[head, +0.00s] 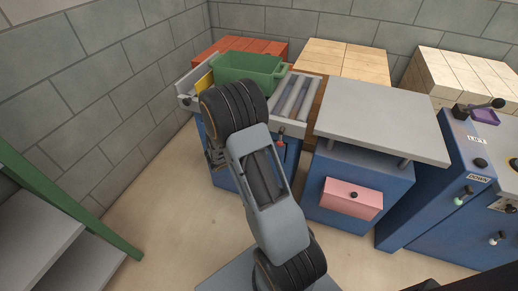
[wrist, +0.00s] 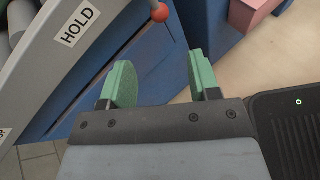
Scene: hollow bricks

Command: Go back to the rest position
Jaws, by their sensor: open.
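My gripper (wrist: 162,85) shows in the wrist view with its two green fingers apart and nothing between them. Beyond the fingers are a blue cabinet side and bare floor. In the head view my arm reaches forward over the floor toward the roller stand, and the gripper itself is hidden behind it. A grey panel with a HOLD label (wrist: 78,25) is at the upper left of the wrist view, close to the left finger. A red-knobbed lever (wrist: 160,12) stands just beyond the fingers.
A green crate (head: 250,68) sits on the roller conveyor (head: 294,97). A grey-topped blue table (head: 380,120) with a pink drawer (head: 352,199) stands to its right. A blue control cabinet (head: 430,205) is at far right, a green-framed shelf (head: 75,215) at left. Floor between is clear.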

